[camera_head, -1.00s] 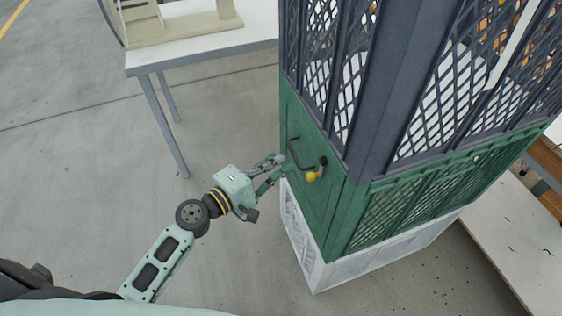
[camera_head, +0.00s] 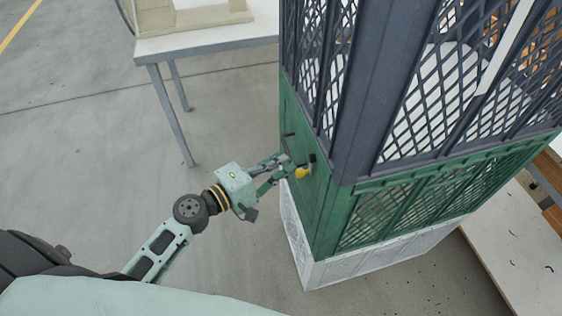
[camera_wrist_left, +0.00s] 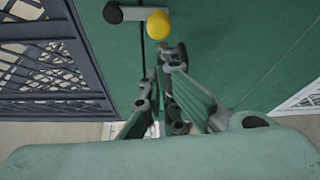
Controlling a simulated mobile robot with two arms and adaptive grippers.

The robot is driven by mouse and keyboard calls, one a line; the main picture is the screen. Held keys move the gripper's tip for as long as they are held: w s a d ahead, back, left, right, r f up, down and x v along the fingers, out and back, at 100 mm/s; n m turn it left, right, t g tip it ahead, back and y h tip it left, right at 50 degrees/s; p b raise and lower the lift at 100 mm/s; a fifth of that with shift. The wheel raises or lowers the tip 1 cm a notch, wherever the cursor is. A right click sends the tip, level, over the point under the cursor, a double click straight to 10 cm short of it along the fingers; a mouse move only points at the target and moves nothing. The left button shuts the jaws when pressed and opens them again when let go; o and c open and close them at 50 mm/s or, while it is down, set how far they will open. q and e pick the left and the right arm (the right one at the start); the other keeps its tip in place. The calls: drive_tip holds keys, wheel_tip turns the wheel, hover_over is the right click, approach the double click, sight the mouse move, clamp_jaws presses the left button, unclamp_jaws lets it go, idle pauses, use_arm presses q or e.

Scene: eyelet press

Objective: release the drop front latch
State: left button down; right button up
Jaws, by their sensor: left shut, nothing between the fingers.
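The latch has a yellow knob (camera_head: 303,173) and a dark end (camera_head: 312,158), on the green drop front panel (camera_head: 318,205) of the cage. In the left wrist view the yellow knob (camera_wrist_left: 158,24) sits at one end of a short grey bar (camera_wrist_left: 136,14), with a black knob (camera_wrist_left: 113,14) at the other end. My left gripper (camera_head: 286,160) is shut and empty, its fingertips just left of the yellow knob. In the left wrist view the fingertips (camera_wrist_left: 172,54) lie just below the knob; I cannot tell whether they touch it. My right gripper is out of view.
A dark mesh cage top (camera_head: 350,100) rises above the green section, and a white mesh base (camera_head: 390,245) is below. A white table (camera_head: 205,43) stands at the back left. A pale bench (camera_head: 515,245) is at the right.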

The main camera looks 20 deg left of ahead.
use_arm(q)
drive_tip(key=s+d+n+g+p, duration=0.4)
drive_tip(key=s+n+p, duration=0.3)
drive_tip(key=p, duration=1)
drive_tip(key=shift+d+r+n+g+p, duration=0.15)
drive_tip(key=shift+d+n+g+p, duration=0.2)
drive_tip(key=shift+n, duration=0.25)
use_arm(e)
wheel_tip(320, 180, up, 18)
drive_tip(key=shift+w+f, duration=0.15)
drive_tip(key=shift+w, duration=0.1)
use_arm(q)
drive_tip(key=shift+s+d, duration=0.1)
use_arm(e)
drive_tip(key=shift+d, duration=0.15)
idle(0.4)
